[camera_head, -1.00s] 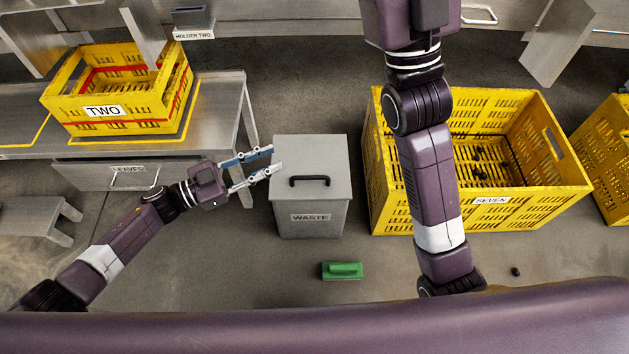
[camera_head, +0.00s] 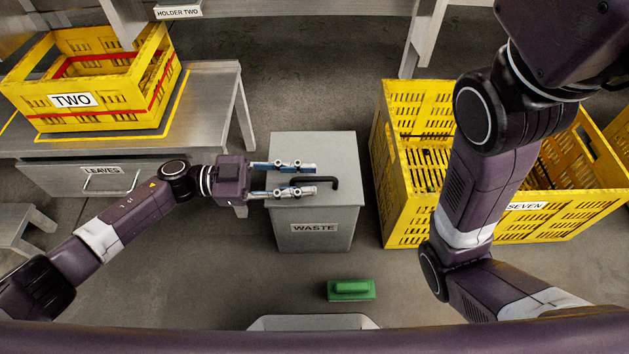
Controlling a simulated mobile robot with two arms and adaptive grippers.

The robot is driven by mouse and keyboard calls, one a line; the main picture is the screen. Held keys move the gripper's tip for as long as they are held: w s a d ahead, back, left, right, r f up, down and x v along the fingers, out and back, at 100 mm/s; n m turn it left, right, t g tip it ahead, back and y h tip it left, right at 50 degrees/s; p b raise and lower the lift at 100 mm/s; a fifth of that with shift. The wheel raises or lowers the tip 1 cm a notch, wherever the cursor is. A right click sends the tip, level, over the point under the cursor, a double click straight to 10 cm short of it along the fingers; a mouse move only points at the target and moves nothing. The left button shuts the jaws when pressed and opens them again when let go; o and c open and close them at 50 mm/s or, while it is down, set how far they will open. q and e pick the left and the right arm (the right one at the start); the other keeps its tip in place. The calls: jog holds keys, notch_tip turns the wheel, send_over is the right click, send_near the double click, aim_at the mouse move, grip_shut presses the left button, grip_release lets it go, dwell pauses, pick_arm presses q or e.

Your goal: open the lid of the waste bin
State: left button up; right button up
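The grey waste bin (camera_head: 314,238) stands on the floor in the middle of the head view, with a "WASTE" label on its front. Its flat lid (camera_head: 325,145) is shut and carries a black bar handle (camera_head: 334,184). My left gripper (camera_head: 314,178) reaches in from the left over the lid. Its two fingers are apart, one farther back and one nearer the front.
A green block-like object (camera_head: 351,290) lies on the floor in front of the bin. The yellow crate labelled "SEVEN" (camera_head: 400,212) stands close to the bin's right. At left, a metal table (camera_head: 205,125) holds yellow crate "TWO" (camera_head: 103,112) above a "LEAVES" drawer (camera_head: 70,178).

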pick_arm(q)
jog(key=shift+d+b, duration=0.35)
jog(key=shift+d, duration=0.95)
grip_shut()
